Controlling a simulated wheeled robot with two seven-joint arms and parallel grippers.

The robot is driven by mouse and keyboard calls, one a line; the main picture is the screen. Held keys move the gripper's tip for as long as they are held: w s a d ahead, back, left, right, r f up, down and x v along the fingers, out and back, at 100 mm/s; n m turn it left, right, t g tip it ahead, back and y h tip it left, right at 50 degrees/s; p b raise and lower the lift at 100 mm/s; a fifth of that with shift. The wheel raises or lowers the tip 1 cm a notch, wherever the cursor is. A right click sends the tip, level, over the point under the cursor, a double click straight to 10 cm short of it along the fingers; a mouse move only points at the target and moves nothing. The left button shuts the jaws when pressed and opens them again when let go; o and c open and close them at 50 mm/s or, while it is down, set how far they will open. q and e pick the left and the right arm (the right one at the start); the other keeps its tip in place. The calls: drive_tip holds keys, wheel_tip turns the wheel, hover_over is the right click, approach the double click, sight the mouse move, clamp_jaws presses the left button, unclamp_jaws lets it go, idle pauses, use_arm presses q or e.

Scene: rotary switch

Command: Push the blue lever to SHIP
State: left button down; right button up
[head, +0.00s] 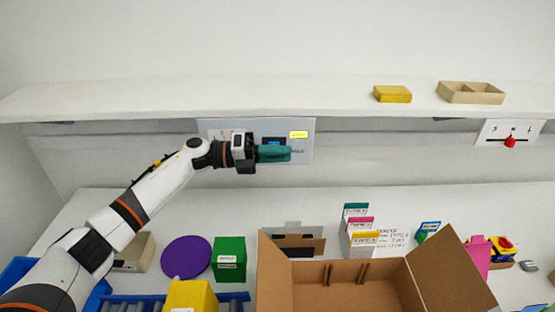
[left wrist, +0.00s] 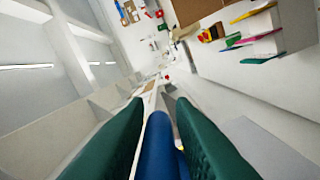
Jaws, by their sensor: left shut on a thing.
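The blue lever (left wrist: 158,148) is between the two green fingers of my left gripper (left wrist: 159,108) in the left wrist view, and the fingers are shut on it. In the head view my left gripper (head: 287,154) reaches in from the left and lies in front of a pale panel (head: 216,125) on the back wall. A small blue part (head: 274,142) shows just above the fingers. The gripper hides much of the panel's middle. A yellow label (head: 299,134) is at the panel's upper right; the label words are too small to read surely. My right gripper is not in view.
A shelf (head: 220,98) runs above the panel, with a yellow block (head: 392,94) and a wooden tray (head: 441,94). A red-knobbed dial (head: 510,141) is at right. Below are an open cardboard box (head: 275,275), a green box (head: 229,258) and a purple disc (head: 186,254).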

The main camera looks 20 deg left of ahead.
use_arm(q)
drive_tip(key=shift+w+a+r+n+p, duration=0.1)
drive_tip(key=shift+w+r+n+p, duration=0.05)
drive_tip(key=shift+r+n, duration=0.25)
drive_tip(key=shift+w+a+r+n+p, duration=0.15)
drive_tip(key=shift+r+n, duration=0.15)
drive_tip(key=shift+n, duration=0.2)
drive_tip(key=shift+r+n, duration=0.3)
drive_tip(key=c, duration=1.3)
unclamp_jaws()
drive_tip(key=shift+w+f, duration=0.25)
drive_tip(key=shift+f, duration=0.15)
drive_tip(key=shift+s+a+f, duration=0.1)
drive_tip(key=shift+a, duration=0.2)
drive_tip(key=b+v, duration=0.2)
drive_tip(key=v, duration=0.1)
drive_tip(key=b+v, duration=0.1)
drive_tip(key=v, duration=0.3)
drive_tip(key=b+v, duration=0.2)
drive_tip(key=v, duration=0.2)
drive_tip(key=shift+s+a+r+b, duration=0.15)
drive_tip(key=shift+r+b, duration=0.1)
drive_tip(key=shift+b, duration=0.05)
